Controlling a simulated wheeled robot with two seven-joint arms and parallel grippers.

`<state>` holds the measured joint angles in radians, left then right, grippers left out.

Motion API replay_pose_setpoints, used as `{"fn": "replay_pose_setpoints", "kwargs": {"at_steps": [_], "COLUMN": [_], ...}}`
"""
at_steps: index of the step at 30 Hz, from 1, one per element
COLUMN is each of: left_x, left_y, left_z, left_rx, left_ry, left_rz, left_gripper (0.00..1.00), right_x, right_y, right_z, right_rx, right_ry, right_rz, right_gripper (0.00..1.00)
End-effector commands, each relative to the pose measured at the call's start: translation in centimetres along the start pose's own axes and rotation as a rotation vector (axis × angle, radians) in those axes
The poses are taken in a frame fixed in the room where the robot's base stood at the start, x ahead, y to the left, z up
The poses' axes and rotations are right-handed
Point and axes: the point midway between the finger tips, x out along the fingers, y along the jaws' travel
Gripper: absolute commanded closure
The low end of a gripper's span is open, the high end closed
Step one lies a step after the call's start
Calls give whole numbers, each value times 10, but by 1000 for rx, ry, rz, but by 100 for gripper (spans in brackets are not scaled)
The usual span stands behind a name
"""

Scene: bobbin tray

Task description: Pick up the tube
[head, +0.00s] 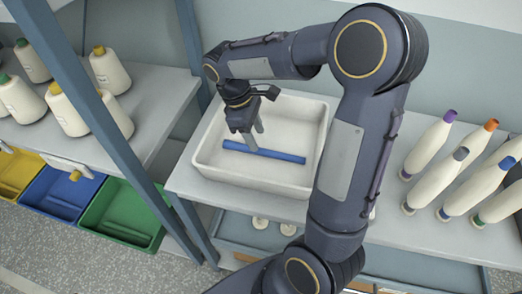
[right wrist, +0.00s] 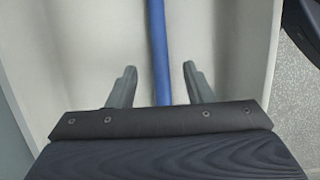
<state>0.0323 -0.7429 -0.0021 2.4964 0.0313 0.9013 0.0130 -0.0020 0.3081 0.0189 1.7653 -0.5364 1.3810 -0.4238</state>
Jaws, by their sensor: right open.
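A blue tube (head: 278,154) lies flat on the floor of a white tray (head: 250,182) in the head view. My right gripper (head: 251,146) is inside the tray over the tube, toward its left part. In the right wrist view the tube (right wrist: 160,50) runs between the two spread fingers of the gripper (right wrist: 157,80), with a gap on each side. The right gripper is open and holds nothing. The tube's near part is hidden behind the gripper body in the wrist view. My left gripper is not in view.
White bobbins with coloured tops (head: 479,167) stand right of the tray. Cones (head: 108,71) stand on the left shelf behind a blue-grey post (head: 100,110). Yellow, blue and green bins (head: 124,218) sit below. The tray walls surround the gripper.

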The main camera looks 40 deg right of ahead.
Motion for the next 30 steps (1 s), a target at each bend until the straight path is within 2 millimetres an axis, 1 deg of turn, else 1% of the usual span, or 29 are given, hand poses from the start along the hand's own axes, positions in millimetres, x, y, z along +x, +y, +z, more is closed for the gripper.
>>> {"fn": "replay_pose_setpoints", "kwargs": {"at_steps": [7,10,13,19,27,30], "left_x": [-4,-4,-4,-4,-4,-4], "left_y": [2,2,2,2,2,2], "left_z": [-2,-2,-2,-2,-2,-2], "left_rx": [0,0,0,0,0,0], "left_ry": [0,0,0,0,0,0], "left_rz": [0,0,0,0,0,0], "left_gripper": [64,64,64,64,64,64], "right_x": [36,48,52,53,52,52], "right_y": [0,0,0,0,0,0], "right_z": [4,3,3,2,2,2], "right_rx": [1,1,1,1,1,1], "right_ry": [-4,-2,0,1,1,1], "right_rz": [-4,-3,-2,-1,-1,-1], "right_gripper": [54,54,54,54,90,100]}}
